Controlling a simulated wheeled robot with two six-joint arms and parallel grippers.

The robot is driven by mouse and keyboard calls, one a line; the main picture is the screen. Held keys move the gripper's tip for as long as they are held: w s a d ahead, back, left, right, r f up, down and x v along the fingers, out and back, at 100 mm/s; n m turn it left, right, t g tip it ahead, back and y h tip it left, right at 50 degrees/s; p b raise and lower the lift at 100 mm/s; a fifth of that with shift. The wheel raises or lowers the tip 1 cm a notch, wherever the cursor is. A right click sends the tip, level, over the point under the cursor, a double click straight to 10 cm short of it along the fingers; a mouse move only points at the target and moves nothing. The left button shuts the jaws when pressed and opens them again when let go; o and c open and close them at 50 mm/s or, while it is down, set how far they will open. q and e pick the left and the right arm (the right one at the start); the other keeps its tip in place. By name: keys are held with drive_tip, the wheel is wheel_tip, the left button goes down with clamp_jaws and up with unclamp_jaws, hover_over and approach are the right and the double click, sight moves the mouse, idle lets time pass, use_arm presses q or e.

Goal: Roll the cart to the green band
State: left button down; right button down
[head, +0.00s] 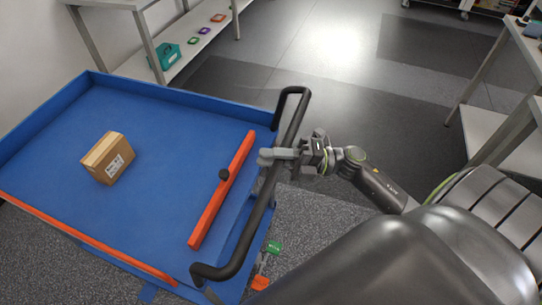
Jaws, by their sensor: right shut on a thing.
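The blue cart (170,151) fills the left of the head view, with a raised blue rim and orange-red strips on it. Its black push handle (262,215) runs along the cart's right end. My right gripper (268,157) is shut on the handle near its middle. A cardboard box (108,158) with a white label lies on the cart's bed. No green band can be made out on the floor in view. My left gripper is not in view.
A shelf table (182,47) with a teal bin (165,56) and small coloured items stands behind the cart. Another shelf unit (502,127) stands at the right. Open grey floor (330,80) lies between them. Green (273,248) and orange (260,283) pieces show below the handle.

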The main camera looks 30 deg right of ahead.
drive_tip(key=shift+f, duration=0.15)
drive_tip(key=c, duration=1.3)
unclamp_jaws()
drive_tip(key=shift+o, duration=0.2)
drive_tip(key=shift+s+d+f, duration=0.15)
drive_tip(key=shift+s+d, duration=0.1)
drive_tip(key=shift+d, duration=0.25)
drive_tip(key=b+v, duration=0.3)
drive_tip(key=v, duration=1.3)
drive_tip(key=shift+b, duration=0.35)
drive_tip(key=shift+s+d, duration=0.1)
